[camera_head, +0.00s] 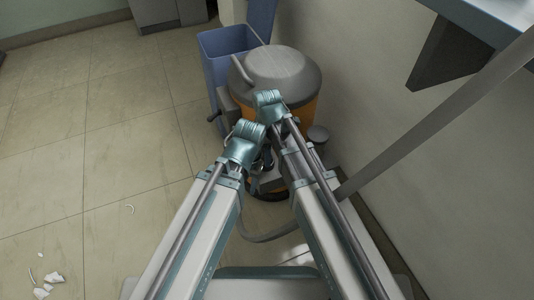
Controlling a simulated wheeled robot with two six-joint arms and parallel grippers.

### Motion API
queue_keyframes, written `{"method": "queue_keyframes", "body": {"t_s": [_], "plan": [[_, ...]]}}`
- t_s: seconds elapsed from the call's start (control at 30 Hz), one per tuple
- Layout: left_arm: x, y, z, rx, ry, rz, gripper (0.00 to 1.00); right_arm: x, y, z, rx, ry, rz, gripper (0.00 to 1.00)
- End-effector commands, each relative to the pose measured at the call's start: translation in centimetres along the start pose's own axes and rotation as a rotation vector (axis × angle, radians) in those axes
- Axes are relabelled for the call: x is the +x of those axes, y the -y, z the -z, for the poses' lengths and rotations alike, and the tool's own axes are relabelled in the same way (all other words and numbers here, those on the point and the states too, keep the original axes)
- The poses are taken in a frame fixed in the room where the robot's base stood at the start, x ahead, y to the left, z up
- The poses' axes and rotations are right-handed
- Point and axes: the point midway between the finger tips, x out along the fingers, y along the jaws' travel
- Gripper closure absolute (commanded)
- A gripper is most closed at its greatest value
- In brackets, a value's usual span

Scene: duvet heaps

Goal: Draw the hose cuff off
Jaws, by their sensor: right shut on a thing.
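The vacuum cleaner has a grey domed lid (277,68) and an orange drum (301,113), and stands upright against the wall. Its low front is mostly hidden by my two arms. My right gripper (266,160) is low between the arms, at the front of the drum, small and partly covered. It is shut on a dark piece there, which looks like the hose cuff; its outline is hard to make out. A grey hose (268,238) curves below, passing behind my arms. My left arm's joint is left of the drum; its gripper is hidden.
A blue bin (215,65) stands close behind the vacuum on the left. A grey pole (440,117) slants across the right side, below a wall-mounted shelf (480,20). White shards (54,278) lie on the floor at lower left. The tiled floor at left is otherwise mostly clear.

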Motion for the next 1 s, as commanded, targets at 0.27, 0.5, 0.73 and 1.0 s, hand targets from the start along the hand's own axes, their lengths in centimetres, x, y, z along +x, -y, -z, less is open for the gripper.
{"method": "queue_keyframes", "body": {"t_s": [0.27,0.5,0.73,1.0], "plan": [[-0.6,0.1,0.0,-0.001,0.0,0.0,0.5,-0.6,0.0,0.0,0.0,0.0,0.0,1.0],[-2.1,0.2,-0.1,-0.003,0.001,0.001,0.5,-2.1,0.0,0.0,0.0,0.0,0.0,1.0],[-3.4,0.4,-0.2,-0.005,0.002,0.0,0.5,-3.4,0.0,0.0,0.0,0.0,0.0,1.0],[-4.9,0.5,-0.3,-0.005,0.002,-0.003,0.5,-4.9,0.0,0.0,0.0,0.0,0.0,1.0]]}}
